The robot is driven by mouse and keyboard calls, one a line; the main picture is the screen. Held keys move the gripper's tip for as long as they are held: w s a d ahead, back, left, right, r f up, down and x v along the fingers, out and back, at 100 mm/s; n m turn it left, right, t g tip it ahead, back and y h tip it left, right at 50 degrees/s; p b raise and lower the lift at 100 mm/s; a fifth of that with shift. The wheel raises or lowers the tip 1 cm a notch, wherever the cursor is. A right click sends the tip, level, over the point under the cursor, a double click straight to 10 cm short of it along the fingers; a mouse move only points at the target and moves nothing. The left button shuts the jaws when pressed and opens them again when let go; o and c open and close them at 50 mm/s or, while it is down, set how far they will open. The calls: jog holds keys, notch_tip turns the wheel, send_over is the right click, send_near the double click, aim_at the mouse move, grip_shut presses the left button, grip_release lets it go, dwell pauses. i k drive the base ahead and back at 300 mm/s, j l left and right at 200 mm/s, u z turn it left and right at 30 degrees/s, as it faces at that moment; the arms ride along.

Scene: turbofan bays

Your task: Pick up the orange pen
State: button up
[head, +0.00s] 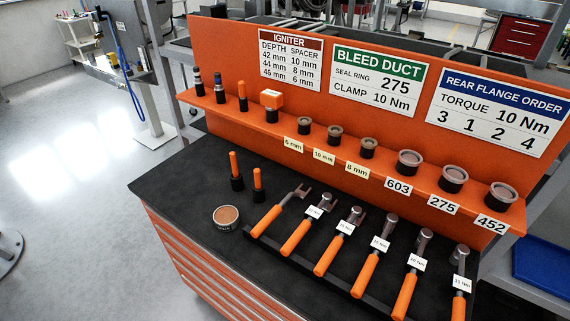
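A slim orange stick, which looks like the orange pen (242,90), stands upright in a black holder on the orange shelf, towards its left end. Two other slim orange pieces stand in black bases on the dark bench top: a taller one (234,164) and a shorter one (257,179). I cannot tell for certain which of these is the pen. My gripper is not in view.
Several ring parts follow. Orange-handled tools (318,238) fill the bench front; a round tin (226,216) sits left. The bench's left corner is clear.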

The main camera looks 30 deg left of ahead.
aim_at(256, 171)
jog(key=u, duration=1.65)
jog(key=i+j+z, duration=0.3)
jog(key=i+j, duration=0.15)
jog(key=j, duration=0.15)
jog(key=i+j+z, duration=0.35)
jog(key=j, duration=0.3)
jog(key=i+j+z, duration=0.15)
jog(key=j, duration=0.2)
jog(key=i+j+z, duration=0.15)
jog(key=j, duration=0.25)
jog(key=i+j+z, duration=0.2)
jog(key=j, duration=0.2)
